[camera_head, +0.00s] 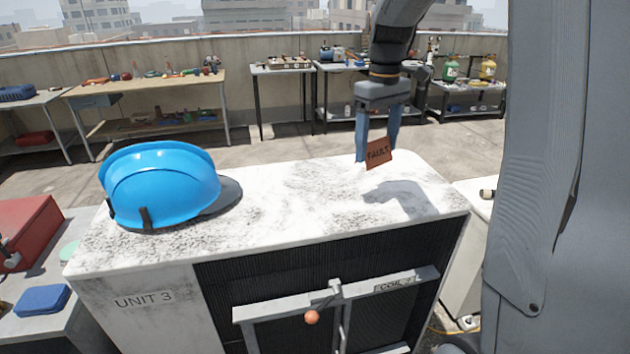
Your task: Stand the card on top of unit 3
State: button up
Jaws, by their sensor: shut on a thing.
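The card (378,153) is a small orange-brown plate marked "FAULT". It is upright and slightly tilted, at the lower end of my gripper (377,145). My gripper points down with its two blue fingers shut on the card. The card is over the right part of the top of unit 3 (290,205), a white, stained box with "UNIT 3" on its front. A shadow of the gripper falls on the top to the right of the card. I cannot tell whether the card's lower edge touches the top.
A blue hard hat (160,185) sits on the left of unit 3's top; the middle is clear. A red toolbox (27,232) is at left. Workbenches (150,88) line the back wall.

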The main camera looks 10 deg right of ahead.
notch_tip(320, 180, down, 10)
jog(key=p, duration=0.3)
jog(key=shift+s, duration=0.1)
jog(key=shift+f, duration=0.1)
jog(key=o, duration=1)
jog(key=shift+o, duration=0.2)
